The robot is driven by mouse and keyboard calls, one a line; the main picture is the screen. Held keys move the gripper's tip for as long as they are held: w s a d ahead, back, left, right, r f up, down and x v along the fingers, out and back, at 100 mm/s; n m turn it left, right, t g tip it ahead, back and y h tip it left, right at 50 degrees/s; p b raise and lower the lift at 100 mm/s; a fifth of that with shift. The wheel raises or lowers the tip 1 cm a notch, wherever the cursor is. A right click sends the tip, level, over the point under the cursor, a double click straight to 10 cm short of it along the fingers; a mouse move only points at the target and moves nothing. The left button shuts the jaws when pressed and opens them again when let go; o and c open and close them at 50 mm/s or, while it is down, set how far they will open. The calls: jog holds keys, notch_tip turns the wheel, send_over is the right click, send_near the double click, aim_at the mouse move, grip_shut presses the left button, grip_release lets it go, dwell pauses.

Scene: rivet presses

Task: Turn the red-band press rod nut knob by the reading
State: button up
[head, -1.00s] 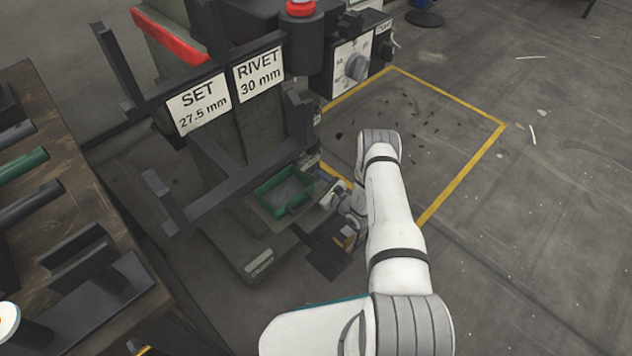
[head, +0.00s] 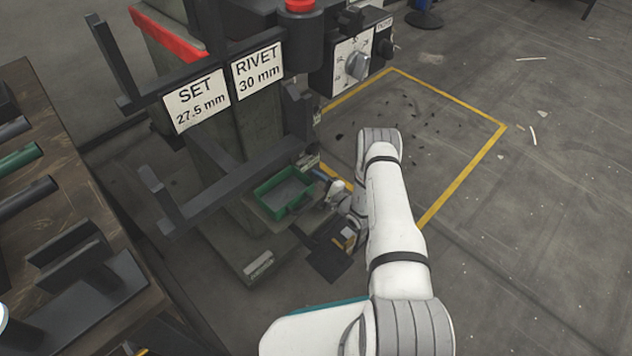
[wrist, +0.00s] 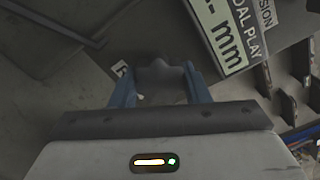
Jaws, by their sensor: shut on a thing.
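The red-band press (head: 165,32) stands at the upper left of the head view, a grey-green machine with a red stripe. Its plates read SET 27.5 mm (head: 196,100) and RIVET 30 mm (head: 257,73). In the wrist view, the blue fingers of my gripper (wrist: 158,76) are closed on the sides of a dark, rounded knob (wrist: 162,80), which looks like the rod nut knob. In the head view, my arm reaches low beside the press, and the fingers are too small to make out.
A sign (wrist: 232,28) in the wrist view partly reads PEDAL PLAY and mm; its figure is cut off. A green tray (head: 284,194) sits on the press near my wrist. A dial box (head: 350,62) is above. A wooden bench (head: 72,215) stands left. Yellow-lined floor is open at right.

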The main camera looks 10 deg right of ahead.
jog(key=shift+w+d+r, duration=0.1)
jog(key=shift+w, duration=0.05)
dwell(0.4)
jog(key=o, duration=1)
jog(key=shift+p+v, duration=1.3)
jog(key=shift+v, duration=2.65)
